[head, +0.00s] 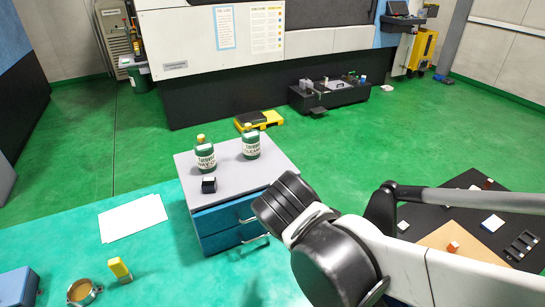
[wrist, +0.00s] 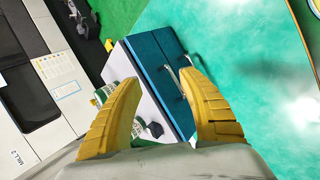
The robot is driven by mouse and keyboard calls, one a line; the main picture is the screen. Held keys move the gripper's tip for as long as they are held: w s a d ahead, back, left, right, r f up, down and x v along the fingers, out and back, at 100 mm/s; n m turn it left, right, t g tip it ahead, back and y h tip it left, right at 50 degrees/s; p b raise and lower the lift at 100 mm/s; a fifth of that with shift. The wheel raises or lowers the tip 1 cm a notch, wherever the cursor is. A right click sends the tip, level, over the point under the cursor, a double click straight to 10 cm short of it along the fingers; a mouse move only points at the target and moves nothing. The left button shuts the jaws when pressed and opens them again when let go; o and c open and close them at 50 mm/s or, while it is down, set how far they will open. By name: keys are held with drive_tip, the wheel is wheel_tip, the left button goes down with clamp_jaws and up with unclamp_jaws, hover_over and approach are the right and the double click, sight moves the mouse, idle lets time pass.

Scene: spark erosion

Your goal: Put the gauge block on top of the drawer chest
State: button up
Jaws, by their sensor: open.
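The drawer chest (head: 232,180) has a grey top and teal drawer fronts with handles. It also shows, tilted, in the wrist view (wrist: 118,62). A small dark block with a light top (head: 209,185) stands on the chest's near left part; it may be the gauge block, but I cannot tell for sure. A dark object (wrist: 155,130) on the chest top shows low between my fingers in the wrist view. My gripper (wrist: 160,77) is open, its yellow fingers apart with nothing held between the tips. In the head view its fingers are hidden.
Two green labelled bottles (head: 205,156) (head: 251,143) stand on the chest's back half. A dark mat (head: 455,205) at right holds several small items and a brown sheet (head: 465,241). Paper (head: 133,218), a yellow object (head: 120,270) and a round cup (head: 82,291) lie at left.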

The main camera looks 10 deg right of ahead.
drive_tip(key=s+d+m+g+y, duration=0.1)
drive_tip(key=s+d+m, duration=0.4)
drive_tip(key=m, duration=1)
drive_tip(key=s+y, duration=0.1)
drive_tip(key=s, duration=0.2)
drive_tip(key=shift+s+d+r, duration=0.2)
drive_tip(key=shift+s+r, duration=0.05)
drive_tip(key=shift+s, duration=0.15)
